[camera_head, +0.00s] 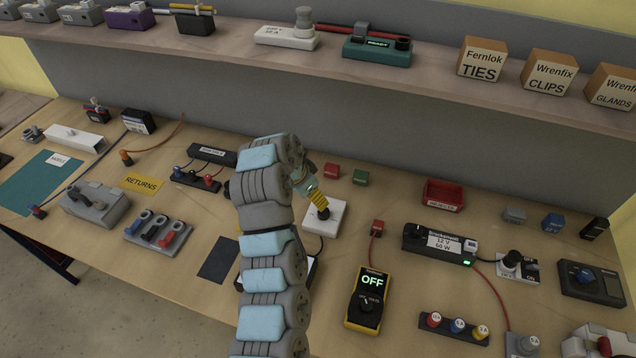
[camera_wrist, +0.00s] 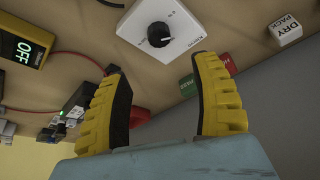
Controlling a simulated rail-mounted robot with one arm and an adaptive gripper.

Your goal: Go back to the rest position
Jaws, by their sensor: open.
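My gripper (camera_head: 317,199) is over the workbench, just above a white box (camera_head: 338,217) with a black knob. In the wrist view, my gripper (camera_wrist: 160,72) shows two yellow fingers with black pads spread wide apart, with nothing between the pads. The white box (camera_wrist: 181,14) and its black knob (camera_wrist: 159,34) lie beyond the fingertips there. The arm crosses the middle of the head view and hides part of the bench and part of a dark device behind it. In the head view only a little of the fingers shows.
A yellow meter (camera_head: 368,300) reading OFF and a black power supply (camera_head: 438,243) stand to the right. Red and green blocks (camera_head: 346,175) and a red bin (camera_head: 443,196) are behind. A loaded shelf (camera_head: 230,48) runs above the bench's back.

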